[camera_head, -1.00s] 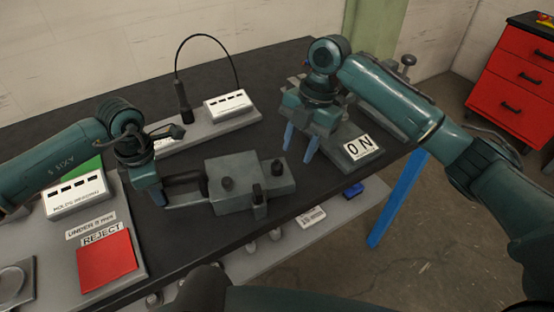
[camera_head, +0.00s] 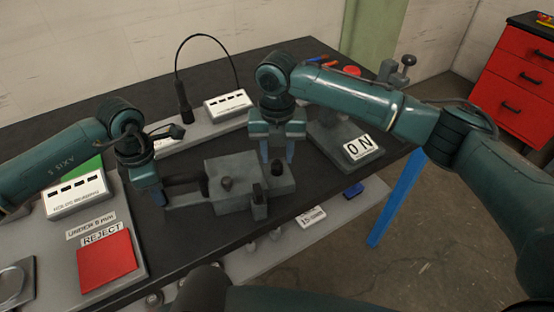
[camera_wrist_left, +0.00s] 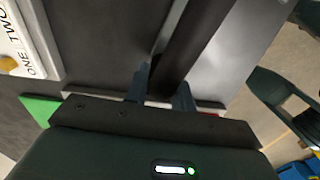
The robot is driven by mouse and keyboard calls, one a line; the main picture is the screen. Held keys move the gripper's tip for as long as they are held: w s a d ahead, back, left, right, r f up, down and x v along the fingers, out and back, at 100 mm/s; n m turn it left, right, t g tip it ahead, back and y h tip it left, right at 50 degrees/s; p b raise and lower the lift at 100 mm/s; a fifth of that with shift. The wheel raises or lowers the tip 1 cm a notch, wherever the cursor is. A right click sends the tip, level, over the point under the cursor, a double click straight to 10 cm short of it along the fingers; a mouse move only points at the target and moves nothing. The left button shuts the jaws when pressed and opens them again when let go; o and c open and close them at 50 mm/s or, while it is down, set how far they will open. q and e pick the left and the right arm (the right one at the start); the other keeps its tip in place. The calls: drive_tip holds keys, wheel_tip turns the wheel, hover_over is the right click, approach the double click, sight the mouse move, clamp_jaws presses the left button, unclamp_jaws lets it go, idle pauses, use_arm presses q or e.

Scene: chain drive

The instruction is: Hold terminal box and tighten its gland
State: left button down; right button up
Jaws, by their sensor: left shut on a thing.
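A grey block-shaped assembly (camera_head: 232,192), seemingly the terminal box, lies on the black table in the middle of the head view. It carries dark round knobs; one (camera_head: 277,168) stands at its right end, and I cannot tell which is the gland. My left gripper (camera_head: 152,192) is at its left end, shut on a dark bar (camera_wrist_left: 197,40) that runs between the fingertips in the left wrist view. My right gripper (camera_head: 277,156) points down over the right-end knob, its fingers apart on either side. Contact with the knob cannot be made out.
A red REJECT square (camera_head: 105,261) and a white labelled box (camera_head: 76,195) are at the left. A lamp-like cable stand and a white socket box (camera_head: 227,104) are behind. An ON-marked block (camera_head: 360,147) stands right of my right gripper.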

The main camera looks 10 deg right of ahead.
sight(277, 167)
drive_tip(key=shift+f, duration=1.45)
drive_tip(key=c, duration=0.7)
